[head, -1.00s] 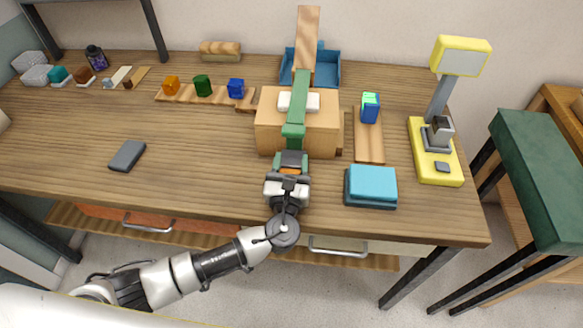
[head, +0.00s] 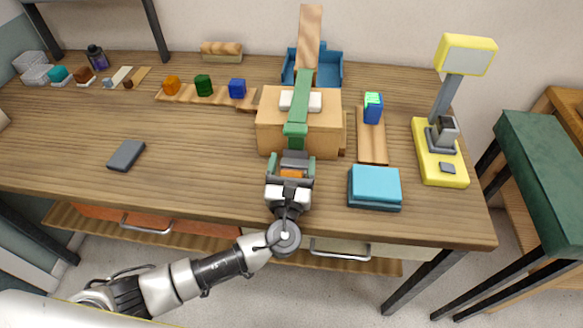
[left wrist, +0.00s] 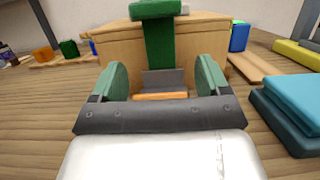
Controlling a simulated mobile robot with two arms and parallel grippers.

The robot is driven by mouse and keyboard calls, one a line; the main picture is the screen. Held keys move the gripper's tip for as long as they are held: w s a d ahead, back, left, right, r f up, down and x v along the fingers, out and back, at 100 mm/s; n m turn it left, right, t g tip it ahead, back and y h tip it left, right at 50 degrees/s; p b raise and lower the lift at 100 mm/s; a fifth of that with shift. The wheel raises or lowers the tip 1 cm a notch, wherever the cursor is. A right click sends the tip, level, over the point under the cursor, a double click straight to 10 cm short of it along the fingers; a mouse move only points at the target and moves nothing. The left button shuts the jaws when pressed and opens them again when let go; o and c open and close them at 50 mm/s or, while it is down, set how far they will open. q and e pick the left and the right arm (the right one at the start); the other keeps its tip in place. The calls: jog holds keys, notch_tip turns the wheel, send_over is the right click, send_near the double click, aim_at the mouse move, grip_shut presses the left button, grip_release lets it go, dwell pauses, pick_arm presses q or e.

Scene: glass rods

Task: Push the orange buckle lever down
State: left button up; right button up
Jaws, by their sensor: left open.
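The orange buckle lever (head: 292,174) shows as a short orange bar at the front end of the green strap (head: 298,104), below a grey buckle plate (head: 294,158). The strap runs over the wooden box (head: 325,133). In the left wrist view the lever (left wrist: 160,96) lies low between the fingers, under the grey plate (left wrist: 165,80). My left gripper (head: 291,169) is open, with its green-padded fingers to either side of the buckle, apart from the lever. The gripper body partly hides the area just in front of the lever. My right gripper is not in view.
Teal stacked boxes (head: 375,187) stand close to the right of my gripper. A yellow device (head: 440,165) stands farther right. A wooden board with a blue block (head: 372,108) lies beside the box.

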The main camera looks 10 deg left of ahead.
pick_arm(q)
jog(key=shift+s+f, duration=0.2)
jog(key=shift+s, duration=0.1)
jog(key=r+b+v, duration=0.2)
jog(key=r+v, duration=0.1)
jog(key=v, duration=0.9)
jog(key=shift+s, duration=0.5)
